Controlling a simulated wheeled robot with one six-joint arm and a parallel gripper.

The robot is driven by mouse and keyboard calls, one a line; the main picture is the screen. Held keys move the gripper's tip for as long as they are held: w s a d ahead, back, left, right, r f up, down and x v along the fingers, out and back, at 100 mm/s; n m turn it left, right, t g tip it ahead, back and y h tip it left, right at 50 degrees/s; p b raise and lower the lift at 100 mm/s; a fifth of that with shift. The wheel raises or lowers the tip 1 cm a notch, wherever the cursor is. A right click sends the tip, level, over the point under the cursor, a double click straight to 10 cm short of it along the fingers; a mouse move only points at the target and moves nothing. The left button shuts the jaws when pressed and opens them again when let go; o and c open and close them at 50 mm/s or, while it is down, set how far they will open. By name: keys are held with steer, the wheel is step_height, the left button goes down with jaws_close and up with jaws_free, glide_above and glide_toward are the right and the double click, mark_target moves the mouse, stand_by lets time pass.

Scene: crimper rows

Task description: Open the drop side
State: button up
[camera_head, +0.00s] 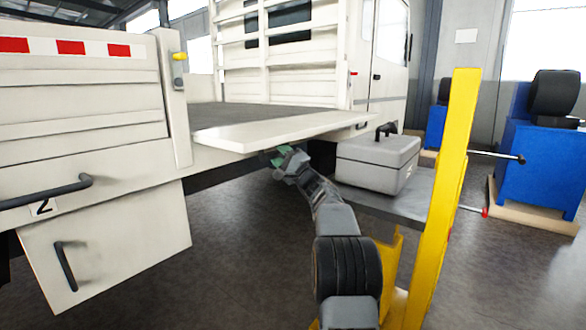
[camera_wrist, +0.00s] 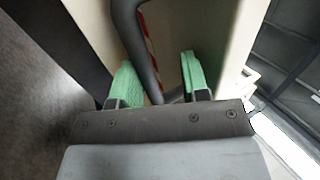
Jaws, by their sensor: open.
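The drop side (camera_head: 285,130) is a white panel that lies about level, swung out from the truck bed (camera_head: 260,112). My gripper (camera_head: 281,157) is at the underside of its near, outer edge. In the wrist view my gripper (camera_wrist: 158,72) is open, with its two green fingers apart. A dark bar handle (camera_wrist: 133,28) runs down and bends between the fingers, near the left one; I cannot tell whether they touch. The panel's pale face (camera_wrist: 205,30) and a red-and-white strip (camera_wrist: 150,45) show behind it. The gripper's lower part hides the end of the handle.
A closed side section (camera_head: 80,100) with a yellow latch (camera_head: 180,56) on its post stands at left. Below it are a dark handle (camera_head: 45,193) and a hanging panel (camera_head: 120,250). A grey case (camera_head: 375,165) and yellow post (camera_head: 452,190) stand at right.

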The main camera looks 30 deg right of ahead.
steer(key=v, duration=1.2)
steer(key=shift+s+f+p, duration=0.15)
steer(key=shift+s+p, duration=0.1)
steer(key=shift+p, duration=0.2)
steer(key=shift+d, duration=0.1)
steer(key=s+a+r+n+g+y+p, duration=0.1)
steer(key=s+a+r+n+g+p, duration=0.15)
steer(key=a+g+p, duration=0.5)
steer(key=s+a+r+n+g+y+p, duration=0.1)
steer(key=s+a+r+n+g+p, duration=0.3)
steer(key=a, duration=0.6)
steer(key=s+a+r+n+g+y+p, duration=0.1)
steer(key=a+r+g+p, duration=0.15)
steer(key=a+p, duration=0.55)
steer(key=s+a+r+n+g+h+p, duration=0.1)
steer(key=s+r+n+g+h+p, duration=0.1)
steer(key=s+h+p, duration=0.3)
steer(key=s+a+r+n+g+h+p, duration=0.1)
steer(key=s+r+n+h+p, duration=0.3)
steer(key=s+p, duration=0.7)
steer(key=shift+s+a+n+g+h+p, duration=0.25)
steer(key=shift+s+n+g+h+p, duration=0.25)
steer(key=shift+g+h, duration=0.35)
